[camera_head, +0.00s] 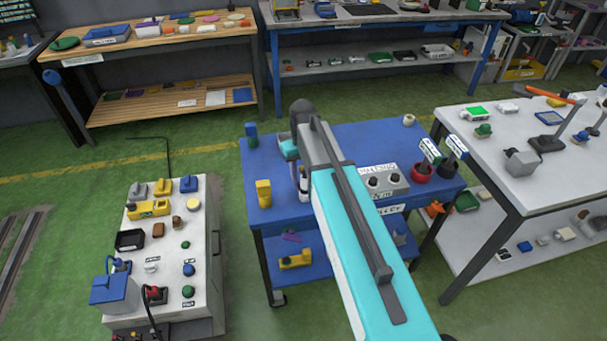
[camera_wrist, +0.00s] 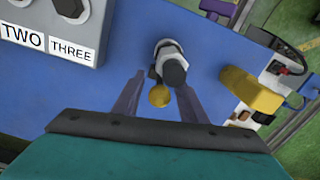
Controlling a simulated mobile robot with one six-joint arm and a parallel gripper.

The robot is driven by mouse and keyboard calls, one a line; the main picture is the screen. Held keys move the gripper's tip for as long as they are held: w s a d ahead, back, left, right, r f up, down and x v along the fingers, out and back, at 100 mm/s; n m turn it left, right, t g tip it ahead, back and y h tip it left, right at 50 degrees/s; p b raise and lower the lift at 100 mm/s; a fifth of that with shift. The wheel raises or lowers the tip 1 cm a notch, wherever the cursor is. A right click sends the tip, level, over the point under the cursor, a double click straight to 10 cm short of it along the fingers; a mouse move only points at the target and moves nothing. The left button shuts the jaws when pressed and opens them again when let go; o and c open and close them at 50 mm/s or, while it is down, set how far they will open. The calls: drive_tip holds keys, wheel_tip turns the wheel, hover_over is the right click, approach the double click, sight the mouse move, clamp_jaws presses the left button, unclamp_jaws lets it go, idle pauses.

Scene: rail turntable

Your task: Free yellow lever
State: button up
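My gripper (camera_wrist: 161,84) is open, with its two dark fingers spread over the blue bench top. A small yellow rounded piece (camera_wrist: 159,97) shows between the fingers in the wrist view. Right beside it stands a dark-capped post with a pale collar (camera_wrist: 173,70); I cannot tell if the two are joined. Neither finger is clearly touching anything. A larger yellow piece (camera_wrist: 250,92) lies to the right of the fingers; it looks like the upright yellow object (camera_head: 264,193) on the bench in the head view. I cannot tell which yellow piece is the lever. My arm hides part of the bench.
A grey box with knobs (camera_head: 383,181) stands on the blue bench (camera_head: 350,135), its labels reading TWO and THREE in the wrist view. A red pot (camera_head: 422,172) is right of it. A white cart (camera_head: 170,245) with several small objects stands left; a white table (camera_head: 470,150) stands right.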

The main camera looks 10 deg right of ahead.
drive_tip(key=shift+c, duration=0.4)
clamp_jaws()
drive_tip(key=shift+w+r+g+p, duration=0.1)
drive_tip(key=shift+w+g+p, duration=0.25)
drive_tip(key=shift+g+p, duration=0.05)
drive_tip(key=shift+w+g+p, duration=0.15)
drive_tip(key=shift+g+p, duration=0.2)
drive_tip(key=shift+g, duration=0.05)
drive_tip(key=shift+w+g+p, duration=0.2)
drive_tip(key=shift+g+p, duration=0.2)
drive_tip(key=shift+g, duration=0.3)
drive_tip(key=shift+o, duration=0.4)
unclamp_jaws()
